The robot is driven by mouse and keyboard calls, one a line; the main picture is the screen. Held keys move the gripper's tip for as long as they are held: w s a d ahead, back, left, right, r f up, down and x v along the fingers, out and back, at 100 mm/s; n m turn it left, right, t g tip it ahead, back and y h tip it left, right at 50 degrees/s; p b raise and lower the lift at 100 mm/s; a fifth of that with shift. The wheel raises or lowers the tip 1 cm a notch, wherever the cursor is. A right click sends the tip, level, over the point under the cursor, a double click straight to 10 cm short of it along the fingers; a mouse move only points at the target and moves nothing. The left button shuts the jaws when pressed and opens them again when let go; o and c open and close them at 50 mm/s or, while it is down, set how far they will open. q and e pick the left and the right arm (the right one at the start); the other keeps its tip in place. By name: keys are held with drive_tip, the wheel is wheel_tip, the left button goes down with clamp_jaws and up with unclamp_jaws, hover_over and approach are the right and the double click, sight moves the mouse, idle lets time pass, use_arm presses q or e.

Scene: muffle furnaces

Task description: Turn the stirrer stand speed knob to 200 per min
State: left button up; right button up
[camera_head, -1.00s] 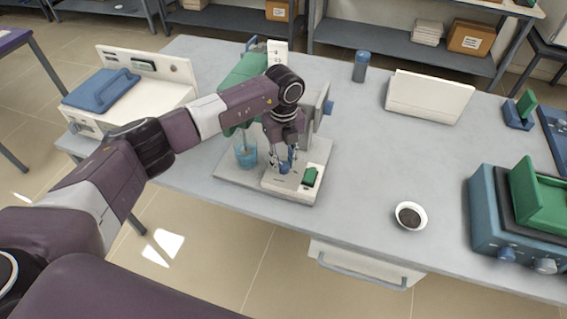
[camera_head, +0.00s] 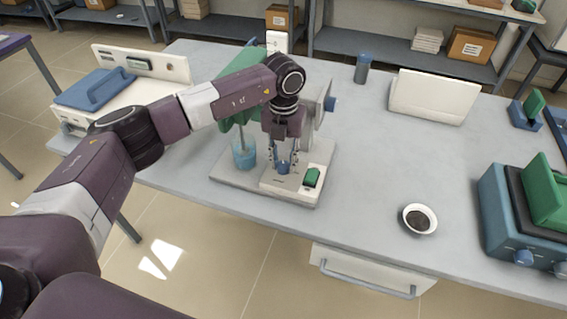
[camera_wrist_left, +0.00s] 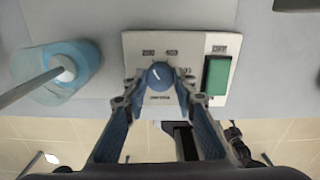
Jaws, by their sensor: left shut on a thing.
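The stirrer stand (camera_head: 232,172) stands on the table with its control panel at the front. Its blue speed knob (camera_wrist_left: 159,76) has a white mark at its upper left, toward the printed 200; a 400 label is to the upper right. The knob also shows in the head view (camera_head: 284,169). My left gripper (camera_wrist_left: 159,90) points down at the panel, shut on the knob with one finger on each side. It also shows in the head view (camera_head: 283,160). A green switch (camera_wrist_left: 216,75) sits right of the knob. My right gripper is out of view.
A beaker of blue liquid (camera_head: 244,154) stands on the stand's base, left of the panel. A white dish with dark contents (camera_head: 418,219) and a blue device with a green lid (camera_head: 507,240) are to the right. The table between stand and dish is clear.

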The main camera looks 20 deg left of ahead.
sight(284, 165)
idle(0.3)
use_arm(q)
drive_tip(key=o, duration=1.2)
drive_tip(key=shift+c, duration=0.2)
drive_tip(key=shift+r, duration=0.15)
wheel_tip(284, 165, up, 12)
